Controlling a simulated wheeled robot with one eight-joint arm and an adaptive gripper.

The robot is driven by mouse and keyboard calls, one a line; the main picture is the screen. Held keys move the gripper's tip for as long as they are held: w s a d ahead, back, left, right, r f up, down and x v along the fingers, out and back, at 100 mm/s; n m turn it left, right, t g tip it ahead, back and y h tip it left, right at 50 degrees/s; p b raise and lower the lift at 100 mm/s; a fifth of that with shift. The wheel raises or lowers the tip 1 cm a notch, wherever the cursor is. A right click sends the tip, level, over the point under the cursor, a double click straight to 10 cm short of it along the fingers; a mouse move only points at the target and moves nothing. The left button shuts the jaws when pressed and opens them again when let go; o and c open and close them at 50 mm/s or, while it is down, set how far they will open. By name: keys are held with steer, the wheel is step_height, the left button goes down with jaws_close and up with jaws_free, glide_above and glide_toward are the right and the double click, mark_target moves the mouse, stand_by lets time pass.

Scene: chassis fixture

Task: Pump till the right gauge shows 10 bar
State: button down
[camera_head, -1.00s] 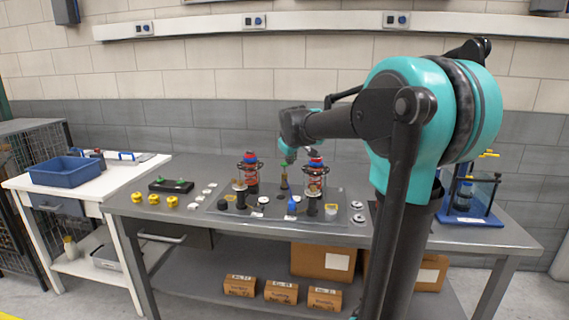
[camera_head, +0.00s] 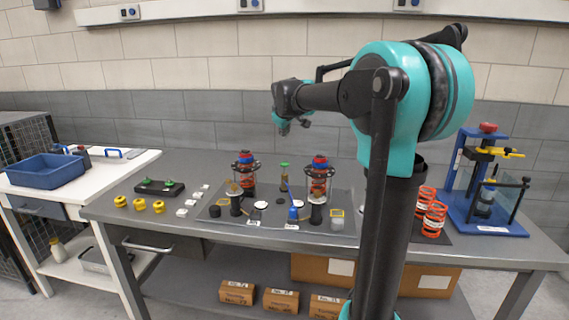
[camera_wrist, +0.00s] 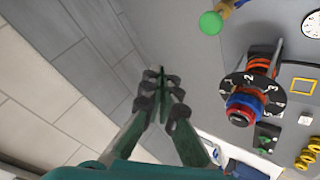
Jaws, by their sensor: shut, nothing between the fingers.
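My gripper (camera_head: 293,127) is shut and empty, raised above the back of the bench near the wall. In the wrist view its fingertips (camera_wrist: 161,88) are together with nothing between them. A green-topped knob on a stem (camera_head: 284,170) stands on the plate below the gripper; its green top (camera_wrist: 211,22) also shows in the wrist view. A blue piece with a thin upright rod (camera_head: 293,211) stands at the plate's front. Two pale round dials, left (camera_head: 262,206) and right (camera_head: 298,203), lie near the plate's middle. Their readings are too small to tell.
Left (camera_head: 245,172) and right (camera_head: 319,176) spring towers stand on the grey plate (camera_head: 225,212). Yellow parts (camera_head: 140,204) and white pieces (camera_head: 188,206) lie left. Orange springs (camera_head: 434,219) and a blue press frame (camera_head: 490,228) stand right. Air around my gripper looks clear.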

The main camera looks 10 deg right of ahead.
mark_target(285, 163)
steer(key=shift+f, duration=0.1)
steer(key=shift+f, duration=4.3)
steer(key=shift+f, duration=0.15)
steer(key=shift+f, duration=0.25)
steer(key=shift+f, duration=1.3)
steer(key=shift+r, duration=1.7)
steer(key=shift+r, duration=0.1)
steer(key=shift+r, duration=2.4)
